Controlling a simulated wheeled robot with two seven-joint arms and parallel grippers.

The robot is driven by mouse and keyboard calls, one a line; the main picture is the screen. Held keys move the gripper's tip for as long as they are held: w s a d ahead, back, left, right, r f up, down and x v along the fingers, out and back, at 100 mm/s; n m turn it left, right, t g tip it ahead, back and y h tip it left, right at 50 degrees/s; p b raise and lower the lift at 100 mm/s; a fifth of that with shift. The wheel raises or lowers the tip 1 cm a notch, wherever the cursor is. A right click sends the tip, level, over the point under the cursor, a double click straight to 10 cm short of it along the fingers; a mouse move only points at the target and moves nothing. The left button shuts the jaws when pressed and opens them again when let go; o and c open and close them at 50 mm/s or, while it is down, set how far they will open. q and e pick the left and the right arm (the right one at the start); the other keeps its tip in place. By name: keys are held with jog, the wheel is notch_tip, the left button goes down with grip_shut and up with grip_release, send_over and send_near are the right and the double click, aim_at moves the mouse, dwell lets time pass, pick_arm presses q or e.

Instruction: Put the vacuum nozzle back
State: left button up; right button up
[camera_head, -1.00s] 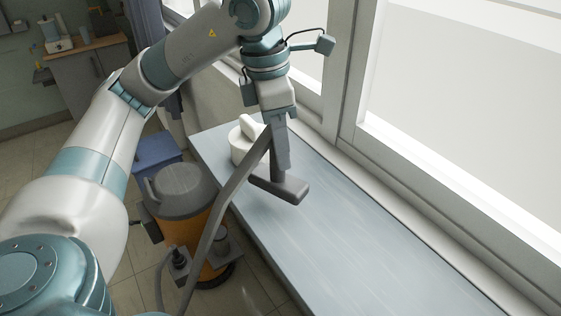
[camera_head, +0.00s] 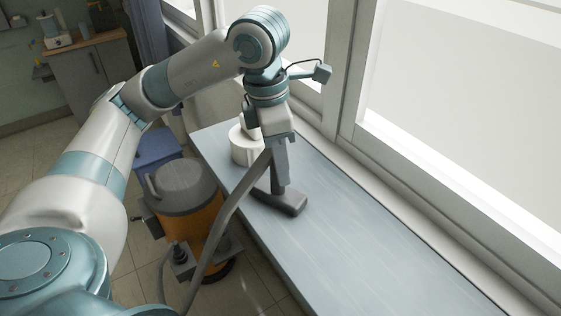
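The vacuum nozzle (camera_head: 280,202) is dark grey with a flat foot and an upright neck. Its foot is at the surface of the long grey-blue bench (camera_head: 330,240); I cannot tell whether it touches. My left gripper (camera_head: 279,138) is at the top of the neck and appears shut on it, its fingers partly hidden. A grey hose (camera_head: 228,212) runs from the neck down to the floor. The vacuum cleaner (camera_head: 188,200), an orange drum with a grey lid, stands on the floor left of the bench. My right gripper is not in view.
A white round container (camera_head: 243,152) stands on the bench just behind the nozzle. A blue box (camera_head: 155,148) is on the floor behind the vacuum. Windows line the bench's right side. The near part of the bench is clear.

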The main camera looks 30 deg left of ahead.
pick_arm(q)
jog(key=shift+o, duration=1.2)
jog(key=shift+r, duration=0.1)
jog(key=shift+r, duration=0.55)
jog(key=r, duration=0.6)
jog(key=a+r+b, duration=0.1)
jog(key=r, duration=0.2)
jog(key=shift+s, duration=0.4)
jog(key=shift+s+r, duration=0.15)
jog(key=shift+r, duration=0.8)
